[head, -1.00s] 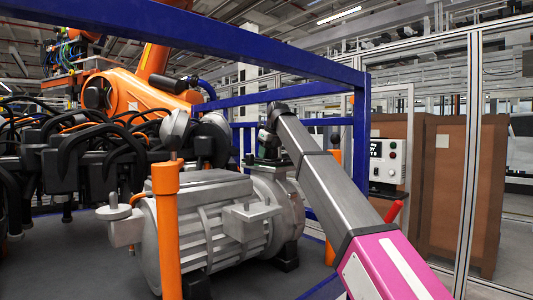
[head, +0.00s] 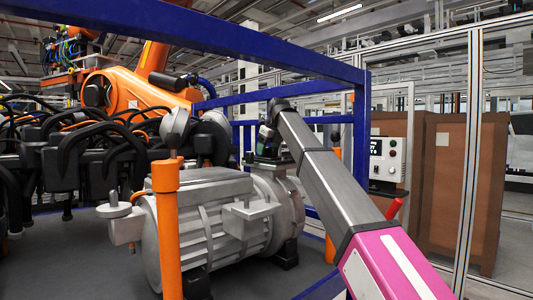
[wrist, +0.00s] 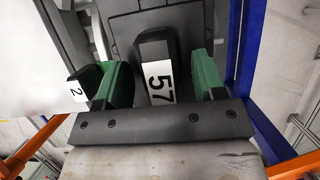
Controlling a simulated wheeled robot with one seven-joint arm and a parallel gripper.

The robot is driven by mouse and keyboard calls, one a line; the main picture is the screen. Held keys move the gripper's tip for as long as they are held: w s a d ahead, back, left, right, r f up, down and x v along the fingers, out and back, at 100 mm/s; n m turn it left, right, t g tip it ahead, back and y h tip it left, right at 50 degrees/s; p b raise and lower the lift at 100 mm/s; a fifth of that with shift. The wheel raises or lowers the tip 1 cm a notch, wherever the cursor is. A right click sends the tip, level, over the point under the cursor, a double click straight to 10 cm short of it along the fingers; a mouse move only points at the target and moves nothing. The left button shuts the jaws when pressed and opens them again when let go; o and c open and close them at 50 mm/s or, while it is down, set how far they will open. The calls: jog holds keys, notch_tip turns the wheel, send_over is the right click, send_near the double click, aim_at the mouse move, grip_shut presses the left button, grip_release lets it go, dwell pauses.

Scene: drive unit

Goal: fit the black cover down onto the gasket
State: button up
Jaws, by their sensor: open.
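The black cover (wrist: 127,25) shows as a dark panel in the wrist view, with a raised black block labelled 57 (wrist: 155,60). My gripper (wrist: 160,78) is open. Its two green fingers stand on either side of the block, with a gap to each side. In the head view my gripper (head: 265,137) is just above the dark cover (head: 270,159), which lies on top of the grey drive unit (head: 205,222) at its right end. The gasket cannot be made out; whether the cover is fully seated on it cannot be told.
Orange posts (head: 167,235) stand in front of and behind the drive unit. A blue frame (head: 290,98) runs overhead and behind. Black hoses (head: 90,150) and an orange robot (head: 140,95) are at the left. A control box (head: 388,160) stands at the right.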

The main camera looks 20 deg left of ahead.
jog(key=v, duration=0.9)
jog(key=shift+s+r, duration=0.15)
jog(key=shift+r, duration=0.15)
jog(key=shift+r, duration=0.1)
notch_tip(320, 180, up, 6)
jog(key=shift+f, duration=0.1)
dwell(0.3)
jog(key=shift+s, duration=0.1)
